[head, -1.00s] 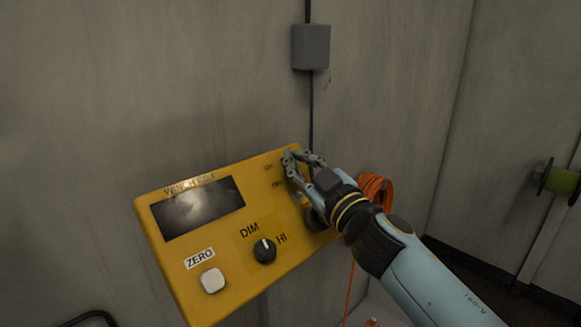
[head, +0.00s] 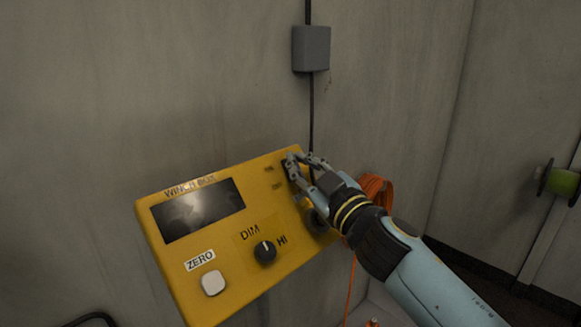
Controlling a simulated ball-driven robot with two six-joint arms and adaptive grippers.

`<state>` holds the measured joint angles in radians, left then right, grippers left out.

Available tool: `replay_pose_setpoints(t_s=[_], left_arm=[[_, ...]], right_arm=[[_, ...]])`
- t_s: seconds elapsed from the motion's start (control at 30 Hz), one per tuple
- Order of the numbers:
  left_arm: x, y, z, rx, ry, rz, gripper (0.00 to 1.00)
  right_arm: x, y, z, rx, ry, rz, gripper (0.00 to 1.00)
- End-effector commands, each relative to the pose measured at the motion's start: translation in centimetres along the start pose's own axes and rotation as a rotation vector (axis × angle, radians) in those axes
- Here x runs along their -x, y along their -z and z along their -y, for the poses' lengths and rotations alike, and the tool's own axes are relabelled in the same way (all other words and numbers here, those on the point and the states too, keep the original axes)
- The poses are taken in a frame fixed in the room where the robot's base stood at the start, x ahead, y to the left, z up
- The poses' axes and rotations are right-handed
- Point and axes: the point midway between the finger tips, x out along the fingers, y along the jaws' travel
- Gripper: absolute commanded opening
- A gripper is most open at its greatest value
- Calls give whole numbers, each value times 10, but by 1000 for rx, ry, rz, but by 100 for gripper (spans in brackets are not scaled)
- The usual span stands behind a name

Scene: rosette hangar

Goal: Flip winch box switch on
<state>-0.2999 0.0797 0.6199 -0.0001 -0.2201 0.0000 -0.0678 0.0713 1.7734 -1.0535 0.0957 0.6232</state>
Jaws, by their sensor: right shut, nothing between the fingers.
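The yellow winch box (head: 220,257) is in the middle of the head view, its face tilted. It carries a dark screen (head: 198,209), a black DIM/HI knob (head: 265,251) and a white ZERO button (head: 213,282). My right gripper (head: 293,160) is shut and empty at the upper right part of the box face, beside two small labels too blurred to read. The switch by those labels is mostly hidden behind the fingers, and I cannot tell its position or whether the fingertips touch it. My left gripper is not in view.
A grey junction box (head: 311,48) with a black cable is on the wall above. Orange cable (head: 375,188) hangs behind my right wrist. A green spool (head: 561,181) is at the far right.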

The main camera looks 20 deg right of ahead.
Motion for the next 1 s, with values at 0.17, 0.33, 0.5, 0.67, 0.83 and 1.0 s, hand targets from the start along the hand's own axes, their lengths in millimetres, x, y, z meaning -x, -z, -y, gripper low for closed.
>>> replay_pose_setpoints(t_s=[0.17, 0.33, 0.5, 0.67, 0.83, 1.0], left_arm=[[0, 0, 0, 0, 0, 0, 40], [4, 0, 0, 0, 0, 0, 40], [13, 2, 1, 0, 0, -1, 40], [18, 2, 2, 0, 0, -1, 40], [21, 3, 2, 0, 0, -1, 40], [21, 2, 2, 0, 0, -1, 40]], right_arm=[[0, 0, 0, 0, 0, -1, 0], [4, 4, -4, 2, 0, -1, 0], [16, 14, -13, 2, 0, -2, 0], [27, 22, -21, 2, 0, -3, 0], [34, 26, -26, 1, 0, -3, 0], [35, 27, -26, 1, -1, -3, 0]])
